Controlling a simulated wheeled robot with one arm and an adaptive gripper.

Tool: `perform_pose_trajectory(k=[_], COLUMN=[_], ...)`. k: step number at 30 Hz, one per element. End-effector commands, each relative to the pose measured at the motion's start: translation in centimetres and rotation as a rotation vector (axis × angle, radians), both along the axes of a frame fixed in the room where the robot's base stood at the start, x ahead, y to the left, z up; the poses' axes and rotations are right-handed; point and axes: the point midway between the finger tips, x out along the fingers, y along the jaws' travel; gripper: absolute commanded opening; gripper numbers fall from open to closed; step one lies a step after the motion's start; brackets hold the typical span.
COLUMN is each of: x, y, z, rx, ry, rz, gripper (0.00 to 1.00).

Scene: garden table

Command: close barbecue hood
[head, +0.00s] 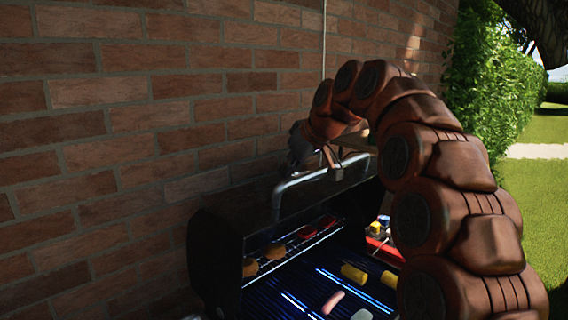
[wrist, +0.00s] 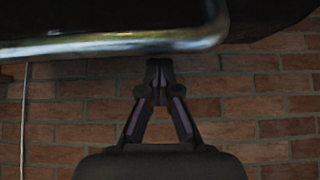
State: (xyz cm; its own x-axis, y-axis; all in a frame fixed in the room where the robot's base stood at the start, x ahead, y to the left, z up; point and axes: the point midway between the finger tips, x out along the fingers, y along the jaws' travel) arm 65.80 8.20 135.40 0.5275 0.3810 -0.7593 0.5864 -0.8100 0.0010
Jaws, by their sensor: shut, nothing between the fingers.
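The barbecue hood (head: 322,196) is dark and stands raised over the grill, close to the brick wall. Its silver tube handle (head: 277,198) runs along the front of the hood and also crosses the top of the wrist view (wrist: 100,47). My gripper (head: 298,147) is above the hood and handle, on the wall side, partly hard to make out in shadow. In the wrist view, my gripper's fingertips (wrist: 159,72) are together and empty, just below the handle in the picture. I cannot tell whether they touch the handle or hood.
Sausages, corn pieces (head: 354,274) and patties lie on the grill racks. A red tray (head: 384,252) with small items is at the grill's right. The brick wall (head: 150,120) is close behind. A hedge (head: 490,100) and open lawn (head: 535,190) lie to the right.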

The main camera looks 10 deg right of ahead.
Motion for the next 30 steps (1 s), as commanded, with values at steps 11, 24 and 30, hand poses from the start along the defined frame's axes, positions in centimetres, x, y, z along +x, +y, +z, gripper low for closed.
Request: perform_pose_trajectory(k=[11,24,30], x=[-0.9,-1.0,-1.7], y=[-0.5,-0.6,-0.7], z=[-0.5,-0.6,-1.0], rx=[-0.002,0.001,0.013], ry=[0.002,0.001,-0.017], rz=[0.001,0.002,0.007], gripper=[0.0,0.0,0.0])
